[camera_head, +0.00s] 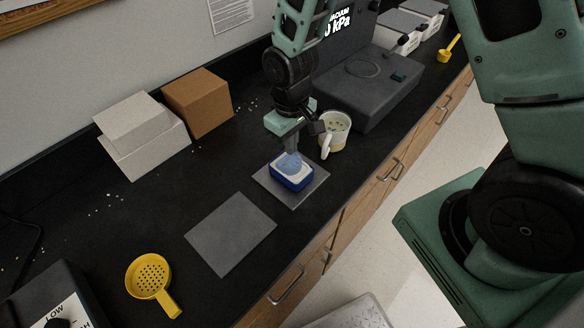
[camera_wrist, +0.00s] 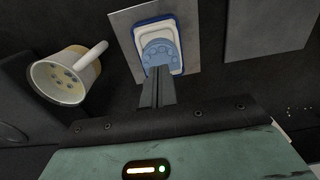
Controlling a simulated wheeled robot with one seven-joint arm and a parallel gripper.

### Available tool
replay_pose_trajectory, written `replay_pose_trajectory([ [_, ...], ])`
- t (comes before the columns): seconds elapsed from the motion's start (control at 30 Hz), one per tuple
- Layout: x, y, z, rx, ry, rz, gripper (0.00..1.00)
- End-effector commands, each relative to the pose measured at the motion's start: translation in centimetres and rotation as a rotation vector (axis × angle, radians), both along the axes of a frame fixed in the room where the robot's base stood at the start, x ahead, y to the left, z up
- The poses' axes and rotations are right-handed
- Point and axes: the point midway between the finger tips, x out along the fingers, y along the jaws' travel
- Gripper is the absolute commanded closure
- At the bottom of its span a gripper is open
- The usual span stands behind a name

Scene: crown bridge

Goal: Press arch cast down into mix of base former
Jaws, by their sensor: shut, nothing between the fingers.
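The base former (camera_head: 291,181) is a blue tray with a white mix inside, on a grey square tile near the counter's front edge. The arch cast (camera_head: 289,163) is light blue and sits in the mix; in the wrist view the cast (camera_wrist: 160,52) shows a curved row of tooth shapes inside the white mix of the base former (camera_wrist: 176,28). My gripper (camera_head: 291,148) is above the cast, pointing down, with its fingers shut. In the wrist view the shut fingertips (camera_wrist: 157,72) meet the near edge of the cast; whether they touch cannot be told.
A cream mug (camera_head: 336,131) stands close behind and right of the base former. A second grey tile (camera_head: 230,234) lies bare to the left. A yellow strainer (camera_head: 150,279), white boxes (camera_head: 143,134), a brown box (camera_head: 198,102) and a grey vacuum machine (camera_head: 372,88) stand around.

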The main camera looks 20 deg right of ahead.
Motion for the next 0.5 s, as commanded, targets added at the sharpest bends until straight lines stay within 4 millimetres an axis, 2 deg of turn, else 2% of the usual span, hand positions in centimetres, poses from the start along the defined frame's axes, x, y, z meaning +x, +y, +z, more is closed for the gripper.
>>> replay_pose_trajectory([
  [0.03,0.0,0.0,0.7,0.0,-0.001,0.0,1.0],
  [0.5,0.1,0.0,3.8,0.001,-0.003,0.0,1.0],
])
